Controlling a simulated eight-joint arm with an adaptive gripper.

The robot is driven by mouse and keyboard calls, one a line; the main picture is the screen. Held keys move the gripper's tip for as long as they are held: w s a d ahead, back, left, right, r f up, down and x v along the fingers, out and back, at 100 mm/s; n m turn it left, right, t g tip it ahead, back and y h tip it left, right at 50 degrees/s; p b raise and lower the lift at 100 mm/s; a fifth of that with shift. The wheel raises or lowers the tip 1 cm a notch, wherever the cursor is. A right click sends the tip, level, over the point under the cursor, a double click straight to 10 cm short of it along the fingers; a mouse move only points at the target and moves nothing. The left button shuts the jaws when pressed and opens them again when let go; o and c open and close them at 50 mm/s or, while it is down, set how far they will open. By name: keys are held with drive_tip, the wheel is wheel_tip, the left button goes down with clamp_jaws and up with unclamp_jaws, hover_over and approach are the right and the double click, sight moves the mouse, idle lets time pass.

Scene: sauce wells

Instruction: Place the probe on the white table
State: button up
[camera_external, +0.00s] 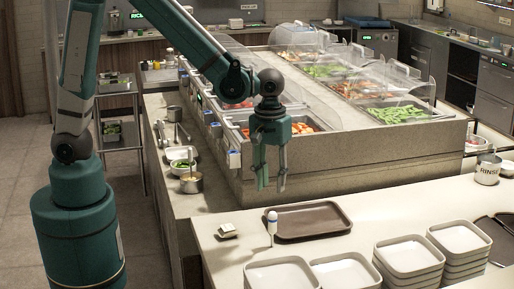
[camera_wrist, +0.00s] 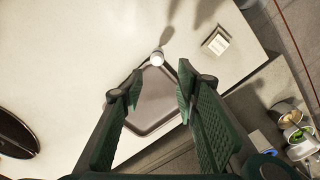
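The probe (camera_external: 272,222) looks like a thin upright stick with a thick white and blue top. It stands at the left edge of the brown tray (camera_external: 312,236); I cannot tell whether it touches the tray. In the wrist view the probe's round white top (camera_wrist: 157,58) shows at the tray's corner, just beyond my fingertips. The white table (camera_external: 222,256) is the pale counter under the tray. My gripper (camera_external: 271,182) is open and empty, pointing down above the probe. Its two green fingers (camera_wrist: 160,82) stand apart in the wrist view.
A small pale square block (camera_external: 227,230) lies left of the probe. White square dishes (camera_external: 408,256), some stacked, stand in front and to the right. A RINSE pot (camera_external: 487,170) is at the right. The food counter (camera_external: 330,160) rises behind. Bare counter lies left of the dishes.

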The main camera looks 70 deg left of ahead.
drive_tip(key=s+a+r+m+t, duration=0.7)
drive_tip(key=s+a+r+m, duration=0.1)
drive_tip(key=s+a+r, duration=0.9)
drive_tip(key=shift+s+m, duration=0.3)
drive_tip(key=shift+s, duration=0.15)
